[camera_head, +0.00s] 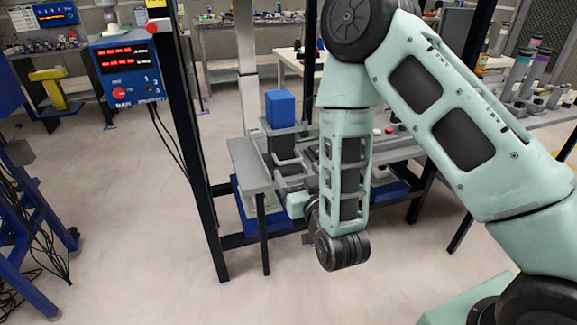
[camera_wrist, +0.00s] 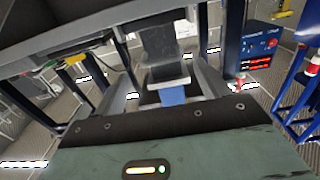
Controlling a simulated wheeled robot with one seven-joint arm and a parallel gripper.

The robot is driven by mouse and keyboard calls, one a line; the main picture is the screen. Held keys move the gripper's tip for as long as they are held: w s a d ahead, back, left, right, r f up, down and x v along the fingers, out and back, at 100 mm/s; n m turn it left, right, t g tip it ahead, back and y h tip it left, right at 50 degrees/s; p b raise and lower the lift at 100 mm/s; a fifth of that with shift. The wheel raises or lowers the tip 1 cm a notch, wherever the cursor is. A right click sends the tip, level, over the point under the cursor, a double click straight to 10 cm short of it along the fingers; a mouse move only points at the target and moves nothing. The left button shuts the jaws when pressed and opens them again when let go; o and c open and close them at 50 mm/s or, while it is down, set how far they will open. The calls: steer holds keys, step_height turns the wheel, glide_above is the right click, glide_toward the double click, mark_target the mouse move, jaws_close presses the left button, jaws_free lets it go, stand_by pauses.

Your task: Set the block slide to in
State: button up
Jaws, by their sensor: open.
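The block slide is on the grey bench in the middle of the head view, with a blue block (camera_head: 280,108) standing upright over a dark piece (camera_head: 283,150). In the wrist view, which looks upside down, the blue block (camera_wrist: 173,95) shows small beside a pale grey plate (camera_wrist: 168,82) and the dark piece (camera_wrist: 158,45). My gripper (camera_wrist: 168,70) is open, with its grey fingers either side of these parts; contact cannot be told. In the head view my gripper (camera_head: 289,180) is low beside the dark piece, partly hidden by my arm. The slide's markings are not readable.
A blue control box (camera_head: 125,72) with red displays hangs on a dark post at left. The grey bench top (camera_head: 250,165) has dark legs and blue bins (camera_head: 245,205) underneath. Open floor (camera_head: 130,230) lies at front left. More benches stand behind.

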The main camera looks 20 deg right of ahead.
mark_target(292, 162)
steer(key=b, duration=0.2)
steer(key=w+b, duration=0.1)
steer(key=b, duration=0.2)
steer(key=shift+w+f, duration=0.25)
steer(key=b, duration=0.2)
steer(key=shift+w+b, duration=0.1)
steer(key=shift+b, duration=0.25)
steer(key=shift+w+r+p, duration=0.15)
steer(key=shift+w+p, duration=0.05)
steer(key=shift+w, duration=1.3)
steer(key=shift+w+r+p, duration=0.15)
steer(key=shift+w, duration=1.3)
